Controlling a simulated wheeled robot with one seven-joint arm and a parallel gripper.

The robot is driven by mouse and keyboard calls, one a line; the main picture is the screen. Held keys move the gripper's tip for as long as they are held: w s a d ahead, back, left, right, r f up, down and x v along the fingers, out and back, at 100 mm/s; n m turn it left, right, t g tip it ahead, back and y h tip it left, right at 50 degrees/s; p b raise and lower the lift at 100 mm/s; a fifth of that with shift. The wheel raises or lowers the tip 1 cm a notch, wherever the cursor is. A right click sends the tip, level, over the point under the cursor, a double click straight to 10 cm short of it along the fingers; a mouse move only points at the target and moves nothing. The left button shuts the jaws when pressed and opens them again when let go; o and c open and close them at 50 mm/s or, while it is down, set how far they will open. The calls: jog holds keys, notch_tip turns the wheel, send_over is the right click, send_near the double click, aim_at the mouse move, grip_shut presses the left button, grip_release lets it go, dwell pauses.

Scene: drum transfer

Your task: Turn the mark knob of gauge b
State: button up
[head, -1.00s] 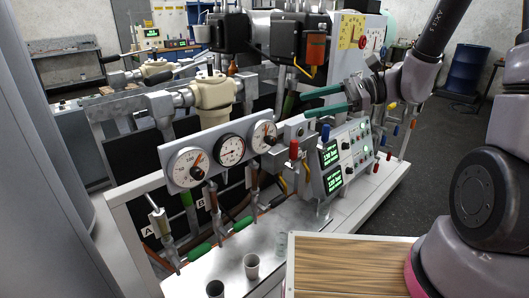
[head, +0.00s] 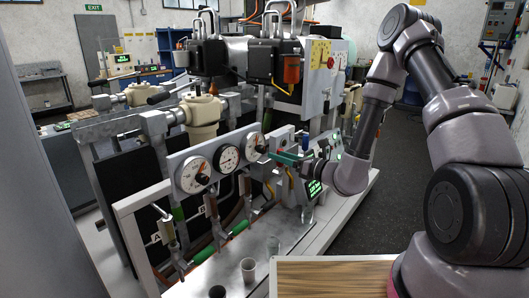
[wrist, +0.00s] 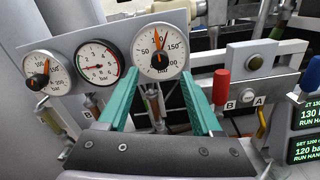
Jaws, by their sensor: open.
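A grey panel carries three round gauges in a row. The left gauge (head: 191,173) is white with an orange pointer and a black centre knob; it shows in the wrist view (wrist: 46,70). The middle gauge (head: 227,158) has a black rim. The right gauge (head: 252,141) is white with an orange pointer near 100 and a black centre knob (wrist: 161,58). My gripper (head: 275,156) has green fingers, spread open and empty. In the wrist view the fingertips (wrist: 162,77) flank the lower part of the right gauge, apart from its knob.
A red-handled lever (wrist: 222,86) stands right of the fingers, near a plate (wrist: 249,57) with a black knob. Green readouts (wrist: 311,118) are farther right. Cups (head: 248,268) stand on the metal shelf below the gauges. A wooden tabletop (head: 335,278) is in front.

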aim_at(264, 150)
jog(key=x, duration=0.7)
grip_shut()
